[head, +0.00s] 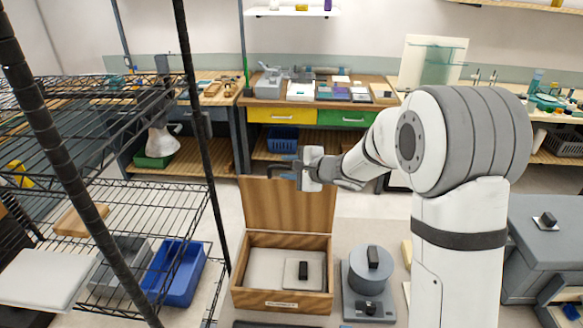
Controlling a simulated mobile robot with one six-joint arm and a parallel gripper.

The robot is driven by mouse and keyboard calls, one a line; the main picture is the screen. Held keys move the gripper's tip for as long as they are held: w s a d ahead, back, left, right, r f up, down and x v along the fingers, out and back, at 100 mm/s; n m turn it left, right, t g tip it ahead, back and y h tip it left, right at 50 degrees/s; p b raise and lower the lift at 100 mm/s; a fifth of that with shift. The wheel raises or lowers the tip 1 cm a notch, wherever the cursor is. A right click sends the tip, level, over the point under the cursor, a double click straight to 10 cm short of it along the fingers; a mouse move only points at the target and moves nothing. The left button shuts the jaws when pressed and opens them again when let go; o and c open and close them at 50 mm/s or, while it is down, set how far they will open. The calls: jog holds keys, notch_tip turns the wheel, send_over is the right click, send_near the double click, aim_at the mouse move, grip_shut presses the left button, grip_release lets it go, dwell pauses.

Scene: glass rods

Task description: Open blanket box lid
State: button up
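The wooden blanket box (283,303) stands low in front of me, just left of the picture's middle at the bottom. Its lid (289,206) stands upright at the back edge, so the box is open. Inside lies a pale grey panel with a black knob. My gripper (284,168) is at the top edge of the raised lid, reaching in from the right. Its dark fingers point left and are too small to tell whether they are apart or touch the lid.
A grey device with a round top (370,270) stands right of the box. A wire shelf (140,215) with a blue bin (174,272) stands close on the left. A workbench with a yellow drawer (272,116) and a green drawer (342,118) is behind. Some floor shows between them.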

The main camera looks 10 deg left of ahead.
jog(key=shift+d+f, duration=0.1)
jog(key=v, duration=0.7)
jog(key=shift+s+d+r, duration=0.25)
jog(key=s+d+n+t+h+b, duration=0.1)
jog(key=s+d+n+h+b, duration=0.15)
jog(key=d+h, duration=0.45)
jog(key=s+d+n+t+h+b, duration=0.2)
jog(key=s+d+h, duration=0.2)
jog(key=d, duration=0.7)
jog(key=s+f+n+g+b, duration=0.2)
jog(key=s+f+n+g, duration=0.1)
jog(key=s, duration=0.8)
jog(key=s+d+f+n+g+b, duration=0.1)
jog(key=s+f+n+g, duration=0.3)
jog(key=s, duration=0.8)
jog(key=shift+f+n+g+b, duration=0.3)
jog(key=shift+f+n+b, duration=0.15)
jog(key=shift+n+b, duration=0.1)
